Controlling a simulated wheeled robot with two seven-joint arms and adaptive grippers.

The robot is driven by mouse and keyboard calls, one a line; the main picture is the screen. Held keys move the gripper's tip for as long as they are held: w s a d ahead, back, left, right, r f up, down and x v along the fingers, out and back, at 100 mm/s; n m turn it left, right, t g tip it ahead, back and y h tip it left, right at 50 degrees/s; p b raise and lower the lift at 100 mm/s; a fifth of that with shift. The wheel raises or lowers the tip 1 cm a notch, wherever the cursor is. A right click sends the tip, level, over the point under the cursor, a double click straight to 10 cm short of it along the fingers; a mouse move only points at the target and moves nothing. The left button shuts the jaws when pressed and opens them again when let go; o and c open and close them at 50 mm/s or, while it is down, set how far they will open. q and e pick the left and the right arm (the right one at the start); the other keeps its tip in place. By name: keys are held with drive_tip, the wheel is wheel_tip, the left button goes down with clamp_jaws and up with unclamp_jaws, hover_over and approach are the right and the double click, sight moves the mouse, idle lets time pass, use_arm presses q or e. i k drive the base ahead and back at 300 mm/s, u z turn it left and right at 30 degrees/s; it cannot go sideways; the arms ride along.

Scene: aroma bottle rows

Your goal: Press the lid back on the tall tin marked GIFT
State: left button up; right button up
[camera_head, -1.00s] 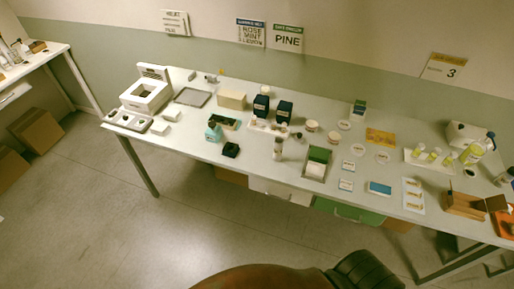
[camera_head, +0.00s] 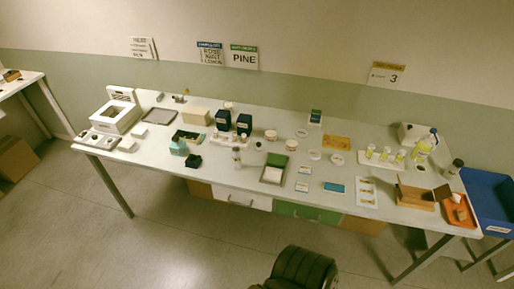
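Two tall dark blue containers stand side by side at the middle of the long table, a left one (camera_head: 222,120) and a right one (camera_head: 244,124). Each has a pale label too small to read, so I cannot tell which thing is the tin marked GIFT. A pale round cap-like thing (camera_head: 228,105) shows at the top of the left container; I cannot tell if it rests on it or stands behind. A round pale tub (camera_head: 270,135) stands to their right. I cannot pick out a loose lid with certainty. Neither of my grippers shows.
A blue bin (camera_head: 490,190) stands at the right end.

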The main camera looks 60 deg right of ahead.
sight(236, 150)
drive_tip(key=i, duration=1.1)
drive_tip(key=z, duration=0.5)
drive_tip(key=i, duration=0.95)
drive_tip(key=z, duration=1.55)
drive_tip(key=i, duration=0.7)
drive_tip(key=z, duration=0.7)
